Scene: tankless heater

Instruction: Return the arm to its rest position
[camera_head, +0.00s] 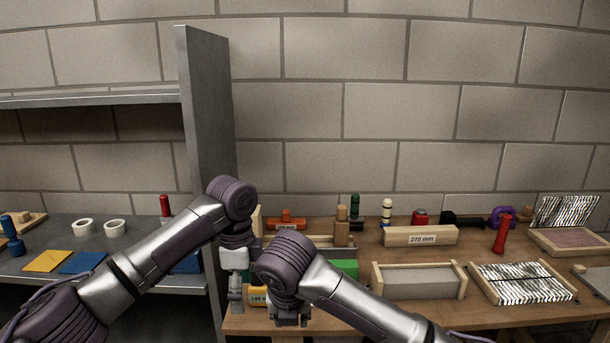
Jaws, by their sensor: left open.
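My left arm (165,245) comes in from the left and bends down at a purple wrist joint. My left gripper (236,300) hangs pointing down at the gap between the metal shelf and the wooden table, open, with nothing seen in it. My right arm (350,292) comes in from the lower right. Its gripper (291,318) points down close to the right of the left one, over the table's front left edge. Its fingers are small and partly hidden, so I cannot tell their state.
The metal shelf (205,120) has an upright panel beside my left arm. The wooden table (375,320) holds a wooden tray (376,266), a "270 mm" block (420,237), a red cylinder (501,235) and a striped panel (520,283). White rings (115,228) lie on the shelf.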

